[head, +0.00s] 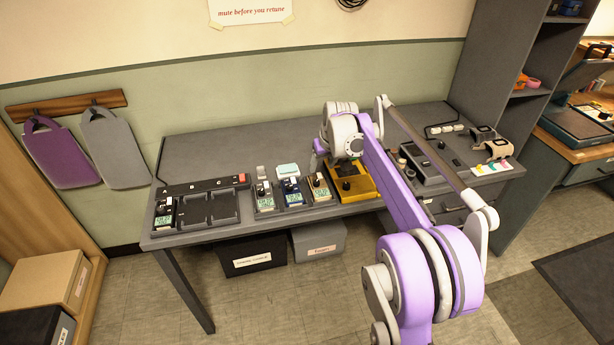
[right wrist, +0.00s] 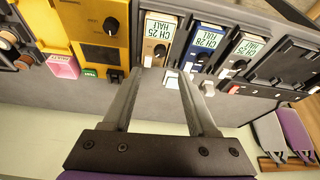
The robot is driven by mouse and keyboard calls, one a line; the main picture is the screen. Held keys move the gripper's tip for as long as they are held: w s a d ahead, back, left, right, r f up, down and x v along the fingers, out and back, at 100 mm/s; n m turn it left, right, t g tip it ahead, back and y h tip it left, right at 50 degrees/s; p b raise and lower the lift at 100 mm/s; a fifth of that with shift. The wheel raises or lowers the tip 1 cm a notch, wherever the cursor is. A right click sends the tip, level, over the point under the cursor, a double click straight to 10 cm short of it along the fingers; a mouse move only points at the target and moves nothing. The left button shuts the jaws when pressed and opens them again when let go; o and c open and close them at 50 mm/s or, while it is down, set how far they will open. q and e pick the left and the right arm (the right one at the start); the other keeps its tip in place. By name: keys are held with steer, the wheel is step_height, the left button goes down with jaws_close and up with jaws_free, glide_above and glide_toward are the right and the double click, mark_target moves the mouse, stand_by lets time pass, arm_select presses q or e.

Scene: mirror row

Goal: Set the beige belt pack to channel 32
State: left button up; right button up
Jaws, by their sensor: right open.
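The beige belt pack (head: 319,187) stands on the grey table between the blue pack (head: 291,191) and the yellow unit (head: 353,183). In the right wrist view the beige pack's screen (right wrist: 158,34) appears upside down and seems to read CH 25 HALF. My right gripper (right wrist: 171,74) is open, with its fingers apart just on the wall side of the beige and blue packs. In the head view my arm hides the fingertips. My left gripper is out of view.
A grey-fronted pack (head: 264,194) stands left of the blue one, beside a dark charging tray (head: 209,208). A small pale block (head: 288,170) sits behind the blue pack. The table's back left is clear.

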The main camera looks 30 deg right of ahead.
mark_target(317, 182)
steer(key=x, duration=0.9)
steer(key=shift+w+f, duration=0.1)
steer(key=shift+f, duration=0.3)
jaws_close()
